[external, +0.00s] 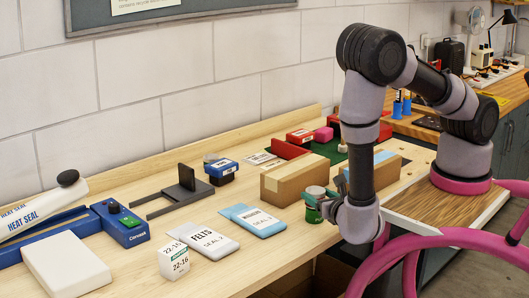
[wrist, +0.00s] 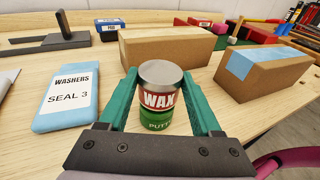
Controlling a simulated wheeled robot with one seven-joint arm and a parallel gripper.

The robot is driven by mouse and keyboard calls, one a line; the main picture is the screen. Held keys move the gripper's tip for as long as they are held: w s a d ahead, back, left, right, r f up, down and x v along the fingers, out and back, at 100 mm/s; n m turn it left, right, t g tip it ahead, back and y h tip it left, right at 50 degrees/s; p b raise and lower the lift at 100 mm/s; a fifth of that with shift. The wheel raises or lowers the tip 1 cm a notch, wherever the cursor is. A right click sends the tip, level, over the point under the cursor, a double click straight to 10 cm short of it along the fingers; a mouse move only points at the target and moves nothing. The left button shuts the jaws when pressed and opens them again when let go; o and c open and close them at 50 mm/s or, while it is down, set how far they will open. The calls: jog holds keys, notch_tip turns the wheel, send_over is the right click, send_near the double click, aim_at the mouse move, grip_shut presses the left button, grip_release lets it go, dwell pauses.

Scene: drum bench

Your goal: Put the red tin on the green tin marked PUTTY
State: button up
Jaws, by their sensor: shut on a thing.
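The red tin (wrist: 160,98), marked WAX with a grey lid, is upright between the green fingers of my gripper (wrist: 160,84) in the wrist view. My gripper is shut on it. The green tin (wrist: 156,121), marked PUTTY, is directly below the red tin, and the two look lined up. I cannot tell whether they touch or a thin gap is left.
A cardboard box (external: 290,180) stands just behind the tins, and a blue-taped box (wrist: 262,72) is to the right. A blue WASHERS packet (wrist: 66,98) and a white FELTS packet (external: 203,236) lie to the left. Bare bench lies between the packets and tins.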

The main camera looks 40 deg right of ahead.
jog(key=shift+f, duration=0.25)
jog(key=o, duration=1.4)
jog(key=v, duration=1.2)
